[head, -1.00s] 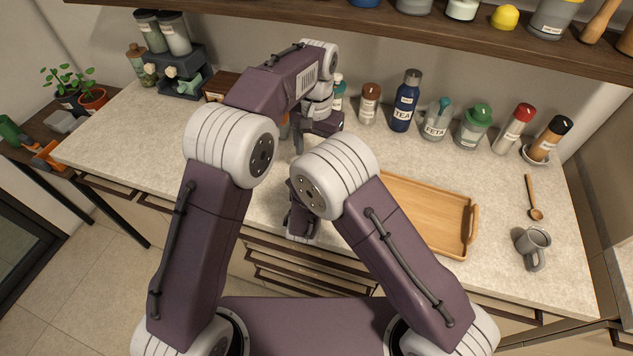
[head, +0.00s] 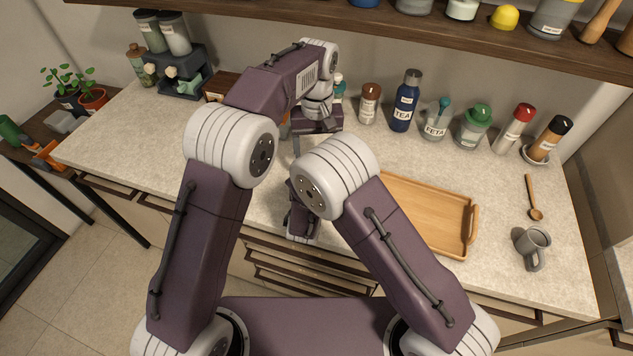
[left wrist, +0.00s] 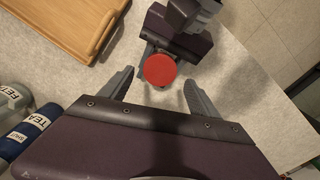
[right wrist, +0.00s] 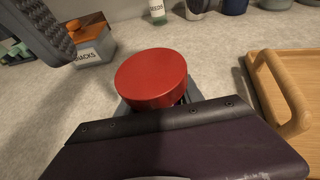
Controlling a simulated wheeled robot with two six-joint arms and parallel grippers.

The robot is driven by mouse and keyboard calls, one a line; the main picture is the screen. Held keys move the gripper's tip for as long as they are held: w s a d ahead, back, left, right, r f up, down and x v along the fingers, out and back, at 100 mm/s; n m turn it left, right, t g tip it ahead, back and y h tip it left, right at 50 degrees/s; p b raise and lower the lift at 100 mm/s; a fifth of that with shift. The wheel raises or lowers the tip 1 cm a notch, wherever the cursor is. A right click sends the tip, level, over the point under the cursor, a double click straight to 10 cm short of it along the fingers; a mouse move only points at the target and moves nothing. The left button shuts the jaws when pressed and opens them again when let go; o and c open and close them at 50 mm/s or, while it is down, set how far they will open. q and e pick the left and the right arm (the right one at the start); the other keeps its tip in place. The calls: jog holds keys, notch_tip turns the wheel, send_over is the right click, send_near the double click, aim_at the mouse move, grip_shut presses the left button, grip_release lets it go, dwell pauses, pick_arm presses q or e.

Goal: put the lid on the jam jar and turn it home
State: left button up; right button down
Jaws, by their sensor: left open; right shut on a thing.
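The red lid (left wrist: 159,70) is seen from above in the left wrist view, and it also shows large in the right wrist view (right wrist: 152,77). My left gripper (left wrist: 157,84) is open, with one finger on each side of the lid and a gap on both sides. My right gripper (right wrist: 155,106) is shut just below the lid, on the jam jar, whose body is almost wholly hidden under the lid. I cannot tell how tightly the lid sits. In the head view my arms hide lid and jar; a left finger (head: 297,146) shows.
A wooden tray (head: 440,243) lies right of my right arm. Behind stand a brown-lidded jar (head: 369,104), a TEA bottle (head: 405,102), a FETA jar (head: 436,120) and other containers. A mug (head: 533,247) and wooden spoon (head: 531,198) lie far right.

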pick_arm(q)
jog(key=shift+f, duration=2.35)
jog(key=c, duration=1.5)
jog(key=shift+o, duration=0.2)
jog(key=m, duration=0.4)
jog(key=shift+m, duration=0.3)
jog(key=o, duration=1.6)
jog(key=shift+c, duration=0.2)
jog(key=shift+r, duration=0.1)
